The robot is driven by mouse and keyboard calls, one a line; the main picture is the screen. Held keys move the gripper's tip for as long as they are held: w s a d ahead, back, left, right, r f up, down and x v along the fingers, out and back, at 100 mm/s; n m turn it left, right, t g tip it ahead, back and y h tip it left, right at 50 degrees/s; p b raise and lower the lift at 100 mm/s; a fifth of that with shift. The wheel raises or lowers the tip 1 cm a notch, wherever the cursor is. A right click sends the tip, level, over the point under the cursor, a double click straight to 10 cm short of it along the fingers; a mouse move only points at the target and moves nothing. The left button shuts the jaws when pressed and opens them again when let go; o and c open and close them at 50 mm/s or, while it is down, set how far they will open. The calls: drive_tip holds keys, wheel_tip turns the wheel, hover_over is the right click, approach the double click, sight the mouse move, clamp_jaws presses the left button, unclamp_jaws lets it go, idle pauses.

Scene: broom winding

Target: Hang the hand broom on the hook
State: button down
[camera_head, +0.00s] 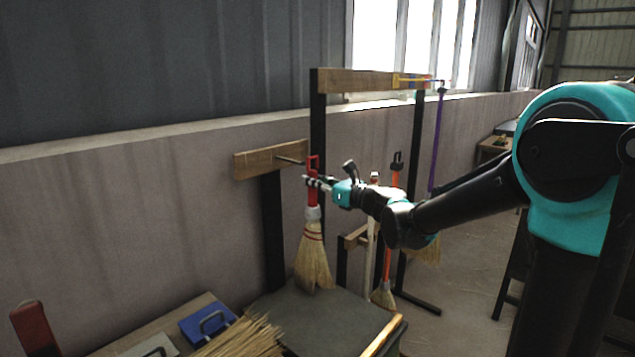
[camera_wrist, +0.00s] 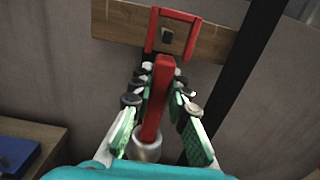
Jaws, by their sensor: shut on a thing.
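The hand broom (camera_head: 313,258) hangs upright, bristles down, with a red handle ending in an open rectangular loop. My gripper (camera_head: 318,183) is shut on the red handle below the loop; in the wrist view the handle (camera_wrist: 157,100) lies between the fingers. The hook (camera_head: 290,159) is a dark peg sticking out of a wooden board (camera_head: 258,163) on a black post. In the head view its tip is right beside the loop. In the wrist view the hook's end (camera_wrist: 167,36) appears inside the loop's outline. I cannot tell whether it passes through the loop.
A dark-topped table (camera_head: 325,318) stands below the broom. A blue dustpan-like item (camera_head: 208,324) and loose straw (camera_head: 243,338) lie at the lower left. A black-post rack with a wooden bar (camera_head: 365,82) stands behind, with long brooms near it. The wall is close behind the board.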

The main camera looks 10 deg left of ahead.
drive_tip(key=w+a+f, duration=0.1)
drive_tip(key=w+a, duration=0.2)
drive_tip(key=a, duration=0.3)
drive_tip(key=shift+w+f, duration=0.25)
drive_tip(key=shift+w, duration=0.05)
idle(0.6)
drive_tip(key=shift+a, duration=0.1)
idle(0.6)
drive_tip(key=c, duration=1.4)
unclamp_jaws()
